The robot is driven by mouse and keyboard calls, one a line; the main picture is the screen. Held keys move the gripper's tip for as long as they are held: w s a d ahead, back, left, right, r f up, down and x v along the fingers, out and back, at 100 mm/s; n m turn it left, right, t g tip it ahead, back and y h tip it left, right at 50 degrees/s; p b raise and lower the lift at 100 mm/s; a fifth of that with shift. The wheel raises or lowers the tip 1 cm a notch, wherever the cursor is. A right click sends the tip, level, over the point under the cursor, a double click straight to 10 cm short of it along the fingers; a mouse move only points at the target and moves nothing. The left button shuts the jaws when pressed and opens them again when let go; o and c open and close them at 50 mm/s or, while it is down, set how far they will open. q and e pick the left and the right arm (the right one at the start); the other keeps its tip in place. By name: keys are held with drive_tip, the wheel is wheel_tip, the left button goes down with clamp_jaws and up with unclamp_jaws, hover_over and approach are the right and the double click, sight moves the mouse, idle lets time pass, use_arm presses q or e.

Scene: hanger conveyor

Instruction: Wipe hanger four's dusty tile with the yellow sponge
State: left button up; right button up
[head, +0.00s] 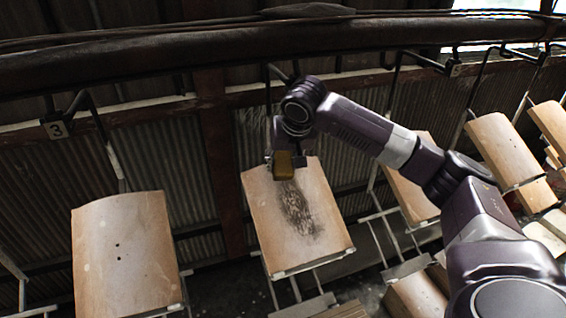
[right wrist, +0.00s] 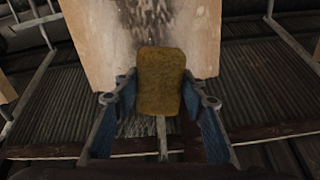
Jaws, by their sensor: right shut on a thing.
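The dusty tile (head: 325,220) hangs on a hanger in the middle of the head view, with a dark grey dust patch running down its centre. Its number tag is not visible. The same dusty tile fills the upper part of the right wrist view (right wrist: 95,50). My right gripper (head: 286,160) is at the tile's top edge, shut on the yellow sponge (right wrist: 160,82). The sponge also shows in the head view (head: 283,166), over the upper end of the dust. I cannot tell whether it touches the tile. My left gripper is not in view.
A cleaner tile (head: 120,255) hangs at left, near tag three (head: 56,130). More tiles (head: 505,150) hang at right. A dark overhead rail (head: 200,60) runs across above, close to my right arm. Stacked tiles (head: 415,297) lie below right.

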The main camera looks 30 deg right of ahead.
sight(288, 175)
drive_tip(key=shift+x, duration=0.8)
drive_tip(key=shift+s+a+f, duration=0.15)
drive_tip(key=shift+s+f, duration=0.1)
drive_tip(key=shift+s, duration=0.3)
drive_tip(key=shift+s+a+f, duration=0.1)
drive_tip(key=shift+s+f, duration=0.15)
drive_tip(key=shift+s, duration=0.35)
drive_tip(key=shift+s+a+f, duration=0.15)
drive_tip(key=shift+s+f, duration=0.1)
drive_tip(key=shift+s, duration=0.3)
drive_tip(key=shift+s+a+f, duration=0.3)
drive_tip(key=shift+s+f, duration=0.5)
drive_tip(key=shift+s, duration=0.4)
drive_tip(key=shift+s+a+f, duration=0.35)
drive_tip(key=shift+s+f, duration=0.4)
drive_tip(key=shift+s, duration=0.5)
drive_tip(key=shift+s+a+f, duration=0.3)
drive_tip(key=shift+s+f, duration=0.5)
drive_tip(key=shift+s, duration=0.4)
drive_tip(key=shift+s+a+f+b, duration=0.1)
drive_tip(key=shift+s+a+f, duration=0.2)
drive_tip(key=shift+s+f, duration=0.8)
drive_tip(key=shift+s+a+f+b, duration=0.15)
drive_tip(key=shift+s+a+f, duration=0.2)
drive_tip(key=shift+s, duration=1.45)
drive_tip(key=shift+s+a+f+b, duration=0.1)
drive_tip(key=shift+s+a+f, duration=0.4)
drive_tip(key=shift+s, duration=0.95)
